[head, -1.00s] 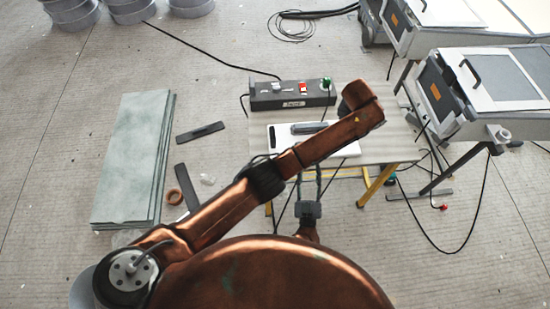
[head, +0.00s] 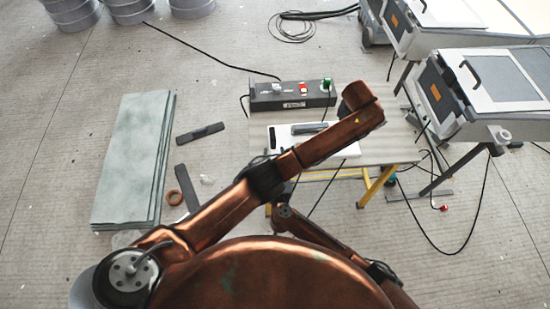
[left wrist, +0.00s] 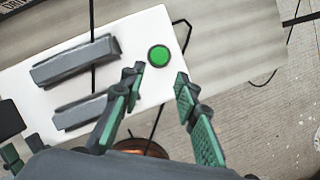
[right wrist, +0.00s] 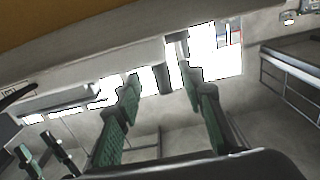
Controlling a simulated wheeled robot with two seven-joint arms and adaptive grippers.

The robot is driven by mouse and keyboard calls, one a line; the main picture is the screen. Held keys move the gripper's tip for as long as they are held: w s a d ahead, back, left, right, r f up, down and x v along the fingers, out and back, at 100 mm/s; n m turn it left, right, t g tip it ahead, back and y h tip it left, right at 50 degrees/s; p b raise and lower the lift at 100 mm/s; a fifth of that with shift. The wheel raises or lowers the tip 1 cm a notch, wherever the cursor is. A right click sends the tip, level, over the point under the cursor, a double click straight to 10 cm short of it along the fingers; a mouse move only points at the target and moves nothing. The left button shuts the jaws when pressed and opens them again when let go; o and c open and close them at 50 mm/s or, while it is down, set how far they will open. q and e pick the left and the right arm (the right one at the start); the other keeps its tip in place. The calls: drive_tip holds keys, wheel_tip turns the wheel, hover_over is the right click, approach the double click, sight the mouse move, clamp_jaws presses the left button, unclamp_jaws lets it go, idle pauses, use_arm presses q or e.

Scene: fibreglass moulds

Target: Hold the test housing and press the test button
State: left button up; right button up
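The test housing appears to be the white plate (head: 284,143) on the bench. In the left wrist view the plate (left wrist: 137,30) bears two grey bars (left wrist: 75,62) and a round green button (left wrist: 159,56). My left gripper (left wrist: 160,72) is open, its fingertips on either side just below the button in the picture; I cannot tell its height above the plate. In the head view my left arm hides the button. My right gripper (right wrist: 163,80) is open and empty, low beside a bench edge (right wrist: 90,75). In the head view I cannot make out its fingers.
A dark switch box (head: 290,95) with a red switch and green knob stands at the bench's back. Bare bench top (head: 390,140) lies right of the plate. Grey sheets (head: 130,160) are stacked on the floor at left; white-lidded machines (head: 490,80) stand at right. Cables cross the floor.

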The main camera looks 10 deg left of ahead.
sight(274, 146)
drive_tip(key=x, duration=0.6)
drive_tip(key=shift+c, duration=0.7)
clamp_jaws()
use_arm(q)
drive_tip(key=shift+c, duration=0.6)
clamp_jaws()
drive_tip(key=shift+r, duration=0.1)
idle(0.6)
